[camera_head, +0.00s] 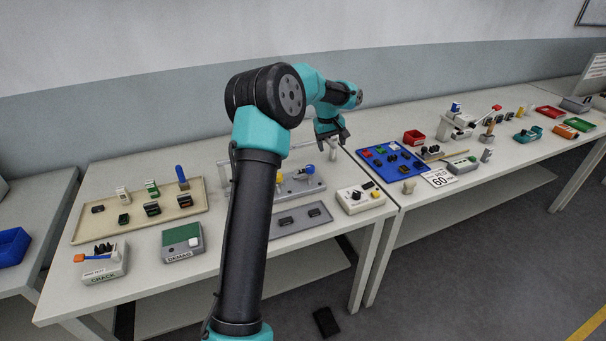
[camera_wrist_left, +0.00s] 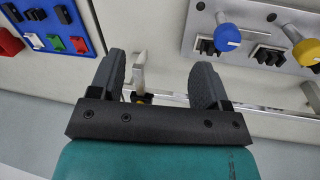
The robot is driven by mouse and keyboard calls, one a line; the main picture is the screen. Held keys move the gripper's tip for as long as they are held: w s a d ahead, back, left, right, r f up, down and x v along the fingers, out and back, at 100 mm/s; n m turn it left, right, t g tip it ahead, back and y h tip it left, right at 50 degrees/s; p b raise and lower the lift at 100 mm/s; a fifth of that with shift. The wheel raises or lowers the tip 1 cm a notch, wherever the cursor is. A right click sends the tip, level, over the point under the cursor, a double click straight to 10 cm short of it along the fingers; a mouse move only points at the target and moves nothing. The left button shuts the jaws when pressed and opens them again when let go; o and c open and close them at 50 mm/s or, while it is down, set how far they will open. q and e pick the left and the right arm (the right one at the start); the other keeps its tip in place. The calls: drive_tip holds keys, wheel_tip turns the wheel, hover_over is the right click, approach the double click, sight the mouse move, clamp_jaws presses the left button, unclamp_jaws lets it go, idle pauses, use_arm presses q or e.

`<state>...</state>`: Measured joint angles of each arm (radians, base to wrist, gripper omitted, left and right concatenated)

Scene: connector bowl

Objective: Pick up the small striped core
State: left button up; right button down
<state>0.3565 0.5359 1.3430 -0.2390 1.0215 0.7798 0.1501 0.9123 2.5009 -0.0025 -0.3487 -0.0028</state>
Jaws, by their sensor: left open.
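My left gripper (camera_head: 333,140) is over the back right of the near table, close to the blue tray. In the left wrist view its two dark fingers (camera_wrist_left: 158,68) are spread apart. A pale upright piece (camera_wrist_left: 138,72) with a dark and yellow base shows between them, apart from both fingers; I cannot tell whether it is held by a fixture. I cannot single out the small striped core. Small dark blocks with light markings, such as one (camera_head: 153,209) on the tan tray (camera_head: 190,213), are too small to tell. My right gripper is not in view.
A grey fixture with blue and yellow knobs (camera_head: 305,170) stands behind my arm; its panel also shows in the wrist view (camera_wrist_left: 208,15). The blue tray (camera_head: 372,149) holds several small parts. A white control box (camera_head: 361,197) and a grey tray (camera_head: 318,211) lie nearer.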

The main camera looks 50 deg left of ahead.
use_arm(q)
wheel_tip(320, 180, up, 4)
drive_tip(key=n+g, duration=0.2)
hover_over(304, 170)
drive_tip(key=shift+s+d+r+y, duration=0.1)
drive_tip(key=shift+d+r+y, duration=0.1)
drive_tip(key=shift+y, duration=0.2)
drive_tip(key=shift+f, duration=0.15)
wheel_tip(304, 170, down, 11)
drive_tip(key=shift+f, duration=0.55)
drive_tip(key=shift+a+f, duration=0.15)
drive_tip(key=shift+f, duration=2.45)
drive_tip(key=shift+c, duration=0.3)
